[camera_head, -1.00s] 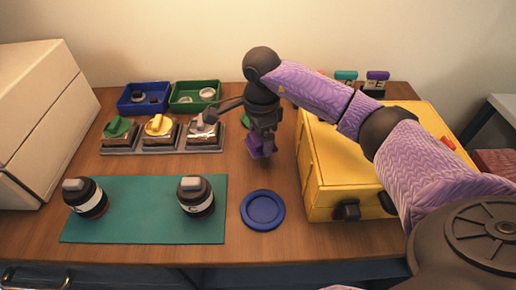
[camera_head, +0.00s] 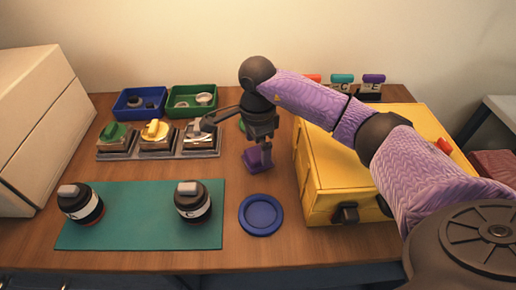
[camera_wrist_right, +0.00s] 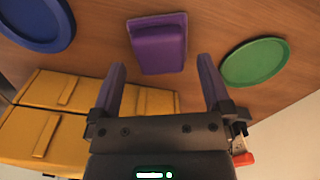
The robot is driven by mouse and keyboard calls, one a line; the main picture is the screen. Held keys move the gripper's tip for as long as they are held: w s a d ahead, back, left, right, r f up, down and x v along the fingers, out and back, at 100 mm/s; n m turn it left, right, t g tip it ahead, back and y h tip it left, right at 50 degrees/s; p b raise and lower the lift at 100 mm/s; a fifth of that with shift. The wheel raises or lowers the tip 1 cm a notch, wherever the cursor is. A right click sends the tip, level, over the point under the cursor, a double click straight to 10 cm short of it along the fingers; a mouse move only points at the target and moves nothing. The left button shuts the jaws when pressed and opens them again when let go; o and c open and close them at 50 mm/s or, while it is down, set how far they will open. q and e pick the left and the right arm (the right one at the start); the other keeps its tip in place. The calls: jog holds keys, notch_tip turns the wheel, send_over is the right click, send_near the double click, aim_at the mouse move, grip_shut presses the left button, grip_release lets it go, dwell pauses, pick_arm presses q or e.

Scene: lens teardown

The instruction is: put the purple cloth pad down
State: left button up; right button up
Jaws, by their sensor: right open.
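The purple cloth pad (camera_head: 254,161) lies on the wooden table in the head view, beyond the blue round dish (camera_head: 261,215). In the right wrist view the pad (camera_wrist_right: 158,48) shows a flat base with a raised block on it. My right gripper (camera_wrist_right: 160,80) is open, with one purple finger towards each side of the block and a visible gap to it. In the head view the right gripper (camera_head: 263,152) hangs just over the pad and hides part of it. My left gripper is not in view.
A yellow case (camera_head: 345,165) stands close on the right. A grey tray (camera_head: 160,154) with several coloured-topped pieces is on the left, before blue (camera_head: 130,113) and green (camera_head: 180,112) bins. Two dark lens-like cylinders stand on a teal mat (camera_head: 140,225). A green disc (camera_wrist_right: 255,62) lies beside the pad.

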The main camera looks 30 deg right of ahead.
aim_at(257, 152)
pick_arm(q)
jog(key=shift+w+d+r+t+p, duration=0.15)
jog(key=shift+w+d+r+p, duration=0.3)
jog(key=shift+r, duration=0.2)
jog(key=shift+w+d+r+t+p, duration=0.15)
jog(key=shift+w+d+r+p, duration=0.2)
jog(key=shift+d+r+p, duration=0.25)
pick_arm(e)
notch_tip(257, 152, up, 9)
jog(key=shift+r, duration=0.2)
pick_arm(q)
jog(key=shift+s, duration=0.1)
